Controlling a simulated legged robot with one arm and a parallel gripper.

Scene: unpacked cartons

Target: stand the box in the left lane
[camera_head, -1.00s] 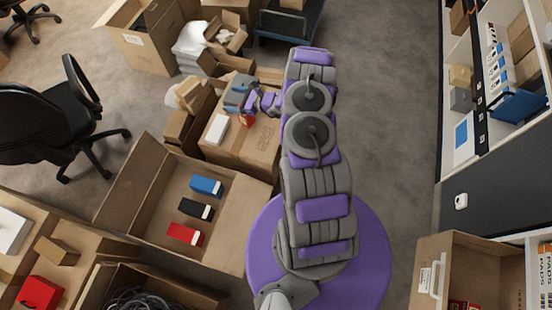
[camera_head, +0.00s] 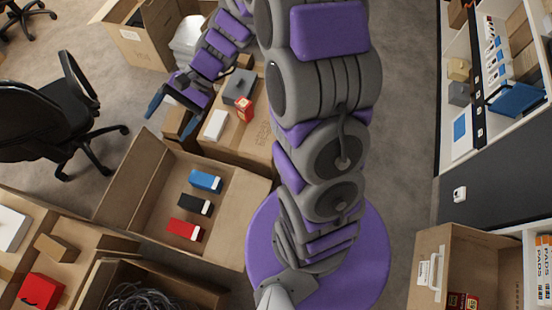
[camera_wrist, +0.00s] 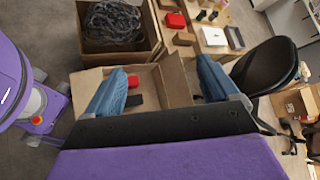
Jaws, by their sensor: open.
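An open brown carton (camera_head: 225,240) holds a blue box (camera_head: 206,181), a black box (camera_head: 196,205) and a red box (camera_head: 187,230), spaced apart in a row. On a closed carton (camera_head: 255,145) behind it are a small red-and-white box (camera_head: 245,108), a grey object (camera_head: 238,86) and a white box (camera_head: 215,125). I cannot tell which box the task means, and no lane markings show. My gripper (camera_head: 157,124) is open and empty, above and left of the closed carton. In the wrist view my gripper (camera_wrist: 160,70) has its blue fingers spread, with the open carton (camera_wrist: 179,80) beyond.
A black office chair (camera_head: 45,115) stands at the left. White shelving (camera_head: 495,85) lines the right. Bare floor (camera_head: 405,130) lies right of my arm.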

